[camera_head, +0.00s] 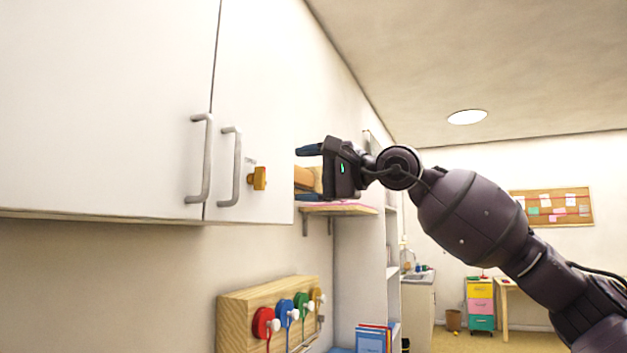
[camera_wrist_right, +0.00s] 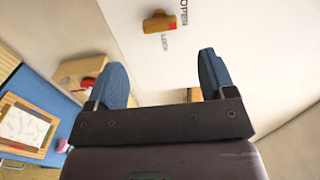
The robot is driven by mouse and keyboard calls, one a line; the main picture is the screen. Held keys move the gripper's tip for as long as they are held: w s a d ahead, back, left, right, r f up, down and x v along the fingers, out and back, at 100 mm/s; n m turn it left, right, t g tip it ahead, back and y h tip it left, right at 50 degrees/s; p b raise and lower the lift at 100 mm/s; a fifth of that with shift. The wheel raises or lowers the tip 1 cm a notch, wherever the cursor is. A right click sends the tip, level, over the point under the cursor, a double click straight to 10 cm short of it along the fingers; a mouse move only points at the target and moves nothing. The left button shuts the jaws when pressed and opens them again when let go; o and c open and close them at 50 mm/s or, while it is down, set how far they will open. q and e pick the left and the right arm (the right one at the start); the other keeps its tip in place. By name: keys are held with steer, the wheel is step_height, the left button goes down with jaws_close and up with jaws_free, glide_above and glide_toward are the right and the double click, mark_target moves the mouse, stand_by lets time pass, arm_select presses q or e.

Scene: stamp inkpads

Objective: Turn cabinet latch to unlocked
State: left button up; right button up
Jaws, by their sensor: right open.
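The orange cabinet latch (camera_head: 258,178) sits on the right white cabinet door (camera_head: 262,90), right of the door handle. In the right wrist view the latch (camera_wrist_right: 160,23) lies beyond the fingertips, with the words "OPEN" and "LOCK" printed beside it. I cannot tell for sure which word it points to. My right gripper (camera_head: 310,150) is to the right of the latch, its blue fingers pointing left, apart from it. In the right wrist view the gripper (camera_wrist_right: 163,76) is open and empty. My left gripper is not in view.
Two grey door handles (camera_head: 201,158) stick out left of the latch. A wooden rack (camera_head: 240,310) with coloured round items hangs below the cabinet. A wall shelf (camera_head: 345,210) stands behind the gripper. The space before the latch is clear.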

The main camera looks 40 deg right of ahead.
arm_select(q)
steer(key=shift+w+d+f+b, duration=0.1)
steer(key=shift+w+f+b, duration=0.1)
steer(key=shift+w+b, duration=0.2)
arm_select(e)
steer(key=shift+s+d, duration=0.2)
steer(key=shift+s, duration=0.45)
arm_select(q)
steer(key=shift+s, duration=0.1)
arm_select(e)
steer(key=shift+s, duration=0.1)
